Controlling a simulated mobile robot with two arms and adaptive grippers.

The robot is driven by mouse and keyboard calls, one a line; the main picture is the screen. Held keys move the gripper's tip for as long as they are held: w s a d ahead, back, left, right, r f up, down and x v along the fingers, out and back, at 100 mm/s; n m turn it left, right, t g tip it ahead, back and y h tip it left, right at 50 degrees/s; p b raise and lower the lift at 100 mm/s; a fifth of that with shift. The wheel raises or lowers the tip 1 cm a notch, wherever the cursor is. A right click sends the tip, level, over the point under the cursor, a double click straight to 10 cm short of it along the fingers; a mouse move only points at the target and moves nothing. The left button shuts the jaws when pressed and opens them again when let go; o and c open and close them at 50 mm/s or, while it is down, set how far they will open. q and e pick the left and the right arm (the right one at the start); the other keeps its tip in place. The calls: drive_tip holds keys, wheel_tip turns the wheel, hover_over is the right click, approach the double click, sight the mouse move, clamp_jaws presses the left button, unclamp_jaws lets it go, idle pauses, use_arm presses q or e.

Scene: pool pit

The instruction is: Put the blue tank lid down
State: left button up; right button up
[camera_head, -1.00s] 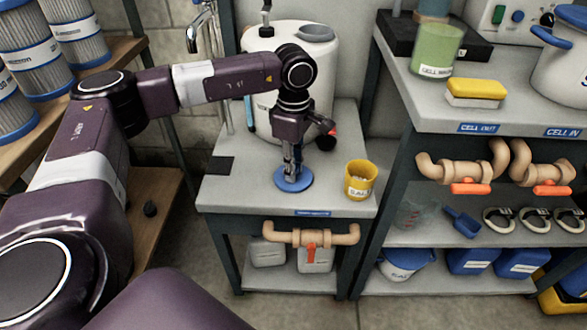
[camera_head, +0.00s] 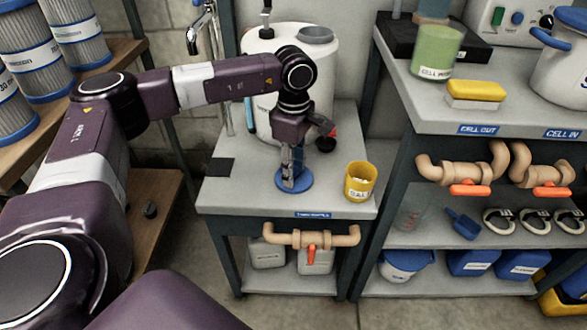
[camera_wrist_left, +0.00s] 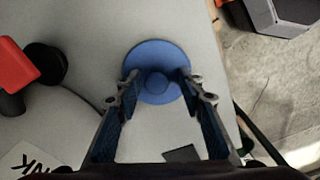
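The blue tank lid (camera_head: 293,184) is a round disc with a central knob. It appears to lie flat on the grey bench top (camera_head: 232,194), in front of the white tank (camera_head: 264,62). My left gripper (camera_head: 291,178) points down over the lid. In the left wrist view the lid (camera_wrist_left: 157,57) shows whole behind the fingertips. My left gripper (camera_wrist_left: 157,76) is open there, with a finger on each side of the knob and a gap to each. The tank has a round grey opening on top. My right gripper is not in view.
A yellow cup (camera_head: 360,181) stands right of the lid near the bench's right edge. A red and black fitting (camera_head: 326,140) is behind the gripper at the tank's base. A dark square (camera_head: 220,167) lies to the left. The bench front is clear.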

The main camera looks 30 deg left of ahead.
use_arm(q)
wheel_tip(320, 180, up, 12)
drive_tip(key=p, duration=0.2)
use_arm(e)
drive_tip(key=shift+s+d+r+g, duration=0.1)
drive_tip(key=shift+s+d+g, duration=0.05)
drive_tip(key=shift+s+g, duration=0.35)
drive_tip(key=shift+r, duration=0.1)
